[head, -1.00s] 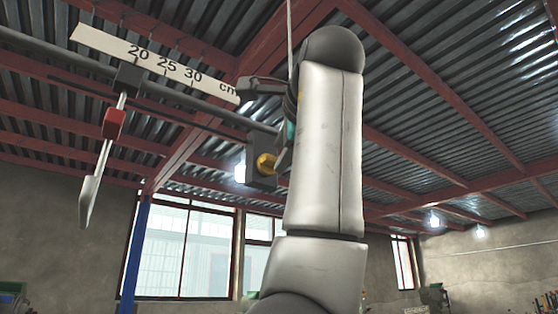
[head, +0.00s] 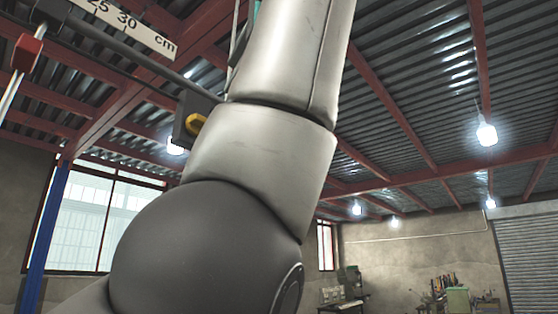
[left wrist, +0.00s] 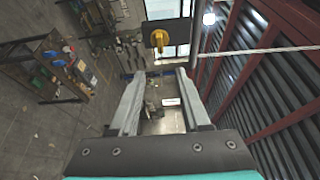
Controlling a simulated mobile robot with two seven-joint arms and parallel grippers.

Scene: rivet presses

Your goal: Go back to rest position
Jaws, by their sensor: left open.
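My left arm fills the middle of the head view, rising from a dark rounded joint to a pale link cut off at the top. Its gripper is not clearly visible there. In the left wrist view my left gripper (left wrist: 163,80) shows two grey fingers, apart, with nothing between them. A dark block with a yellow knob (left wrist: 159,40) lies beyond the fingertips; the knob also shows in the head view (head: 194,124), left of my arm. My right gripper is in neither view.
A white centimetre ruler (head: 128,24) and a dark bar (head: 125,62) with a red piece (head: 27,52) are at upper left. In the left wrist view, shelving (left wrist: 50,65) stands at left and a thin pale rod crosses upper right. A cluttered bench is at the head view's lower right.

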